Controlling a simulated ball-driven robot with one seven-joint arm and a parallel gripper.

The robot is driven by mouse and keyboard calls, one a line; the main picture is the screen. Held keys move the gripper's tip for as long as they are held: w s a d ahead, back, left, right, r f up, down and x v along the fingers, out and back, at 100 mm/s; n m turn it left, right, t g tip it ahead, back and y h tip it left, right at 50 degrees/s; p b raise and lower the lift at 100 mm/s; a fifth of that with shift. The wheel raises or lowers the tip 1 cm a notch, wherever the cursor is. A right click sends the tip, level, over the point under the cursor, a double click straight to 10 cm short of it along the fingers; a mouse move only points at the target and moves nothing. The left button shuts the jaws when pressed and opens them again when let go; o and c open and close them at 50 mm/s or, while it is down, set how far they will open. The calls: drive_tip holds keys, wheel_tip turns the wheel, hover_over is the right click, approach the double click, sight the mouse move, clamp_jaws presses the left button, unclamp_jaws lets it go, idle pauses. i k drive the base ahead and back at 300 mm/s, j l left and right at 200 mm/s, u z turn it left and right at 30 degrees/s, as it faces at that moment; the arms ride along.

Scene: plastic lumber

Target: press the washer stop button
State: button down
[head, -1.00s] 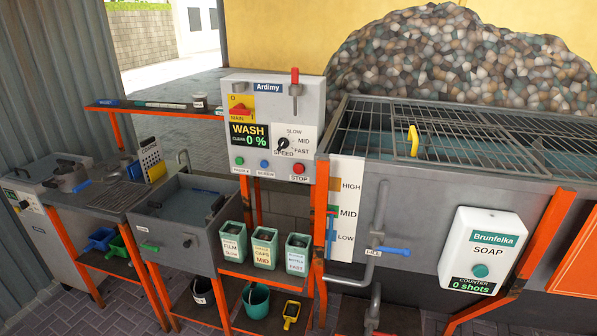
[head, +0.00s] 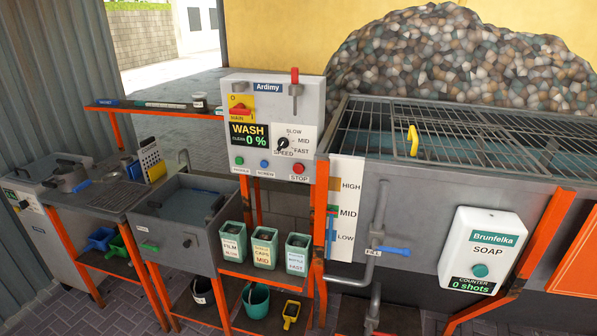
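The grey washer control box (head: 275,130) stands on an orange frame in the middle of the head view. Its red stop button (head: 299,169) is at the lower right of the panel, above the label STOP. A green button (head: 239,160) and a blue button (head: 264,164) sit to its left. The display (head: 250,134) reads WASH and 0 %. A black speed knob (head: 283,144) and a red main switch (head: 240,110) are above the buttons. My gripper is not in view.
Several green bins (head: 264,245) stand below the box. A grey sink (head: 180,225) and shelf (head: 160,108) are to the left.

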sight(297, 168)
drive_tip(key=i+j+z, duration=0.15)
drive_tip(key=i+j, duration=0.15)
drive_tip(key=i, duration=0.3)
drive_tip(key=i+j+z, duration=0.2)
drive_tip(key=i+j, duration=0.2)
drive_tip(key=i, duration=0.25)
drive_tip(key=i+j+z, duration=0.15)
drive_tip(key=i+j, duration=0.35)
drive_tip(key=i, duration=0.05)
